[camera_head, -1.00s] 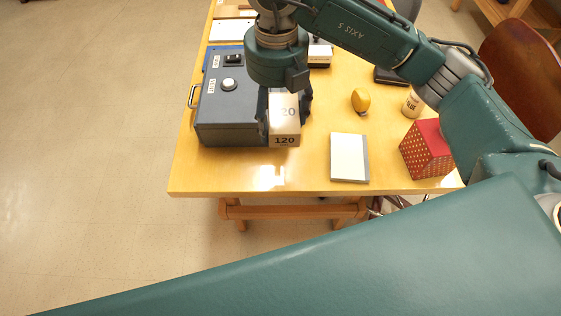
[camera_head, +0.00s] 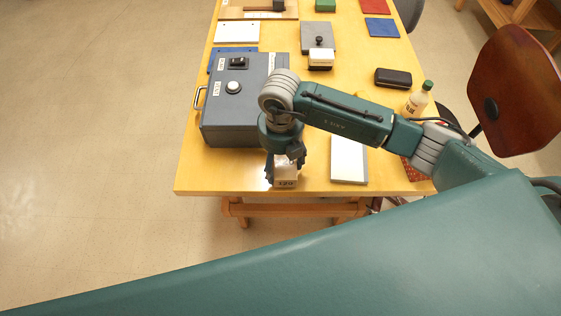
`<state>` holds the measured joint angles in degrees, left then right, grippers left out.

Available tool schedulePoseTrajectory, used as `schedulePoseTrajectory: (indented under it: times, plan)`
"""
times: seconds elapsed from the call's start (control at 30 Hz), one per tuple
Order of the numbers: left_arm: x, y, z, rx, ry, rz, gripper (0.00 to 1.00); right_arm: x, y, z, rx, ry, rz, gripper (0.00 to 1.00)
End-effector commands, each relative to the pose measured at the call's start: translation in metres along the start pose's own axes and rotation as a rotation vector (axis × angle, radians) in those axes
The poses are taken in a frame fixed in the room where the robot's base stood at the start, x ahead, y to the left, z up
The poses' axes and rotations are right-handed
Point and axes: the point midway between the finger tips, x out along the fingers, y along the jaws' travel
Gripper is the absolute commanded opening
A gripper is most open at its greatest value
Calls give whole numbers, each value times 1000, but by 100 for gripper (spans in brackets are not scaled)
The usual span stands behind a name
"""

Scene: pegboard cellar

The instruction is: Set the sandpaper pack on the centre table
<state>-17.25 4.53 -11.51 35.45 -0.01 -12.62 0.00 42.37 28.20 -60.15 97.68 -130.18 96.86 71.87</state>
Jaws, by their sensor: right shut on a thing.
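The sandpaper pack (camera_head: 286,181), a small pale block marked 120, is at the front edge area of the yellow table (camera_head: 215,178). My right gripper (camera_head: 285,166) points down and is shut on the pack, covering its upper part. The pack is at or just above the tabletop; I cannot tell whether it touches. My left gripper is not in view.
A grey control box (camera_head: 235,105) stands just behind and left of the pack. A white pad (camera_head: 348,162) lies to the right, partly under my arm.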

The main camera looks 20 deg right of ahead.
Motion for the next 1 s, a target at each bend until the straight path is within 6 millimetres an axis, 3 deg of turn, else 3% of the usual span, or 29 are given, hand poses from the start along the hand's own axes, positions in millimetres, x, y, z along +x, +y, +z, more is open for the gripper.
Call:
schedulePoseTrajectory:
  times: [0.13,0.47,0.5,0.57,1.0]
  plan:
    - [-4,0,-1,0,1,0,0,11,0,0,-2,-1,1,37]
    - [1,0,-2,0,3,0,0,15,0,0,-1,-1,0,37]
    - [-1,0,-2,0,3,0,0,14,0,0,-1,-1,0,75]
    - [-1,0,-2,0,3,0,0,14,0,0,-1,-1,0,86]
    - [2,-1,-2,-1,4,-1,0,4,0,1,-2,-2,2,86]
